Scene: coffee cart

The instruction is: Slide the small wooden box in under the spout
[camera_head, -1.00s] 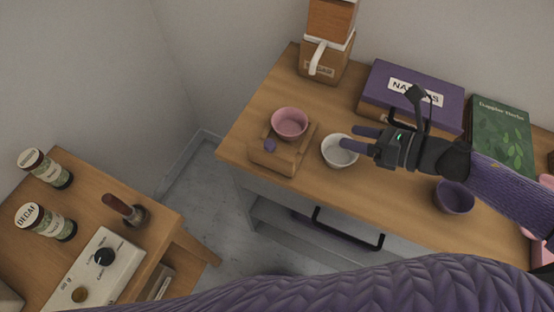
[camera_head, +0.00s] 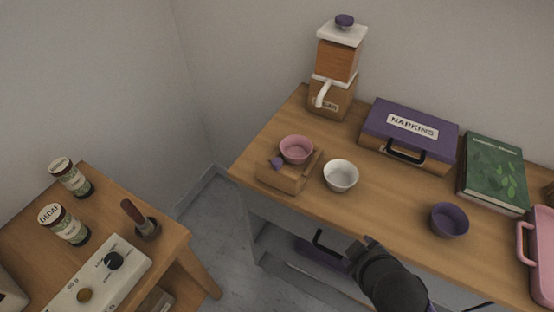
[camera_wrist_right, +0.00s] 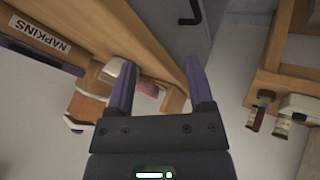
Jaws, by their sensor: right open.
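The small wooden box (camera_head: 284,181) with a purple knob (camera_head: 277,163) sits near the table's left front edge. A pink bowl (camera_head: 296,149) appears to rest on its top. Behind it stands a wooden dispenser (camera_head: 337,62) with a white spout (camera_head: 321,94); no box is under the spout. The dispenser also shows in the right wrist view (camera_wrist_right: 88,106). My right gripper (camera_head: 368,242) is low in front of the table, right of the box and apart from it. In the wrist view its purple fingers (camera_wrist_right: 160,72) are spread and empty. My left gripper is out of view.
A white bowl (camera_head: 341,176) stands close to the box's right. The napkins case (camera_head: 409,131), a green book (camera_head: 494,173), a purple bowl (camera_head: 449,220) and a pink case (camera_head: 542,256) are farther right. A side table (camera_head: 182,232) with jars stands left, across a floor gap.

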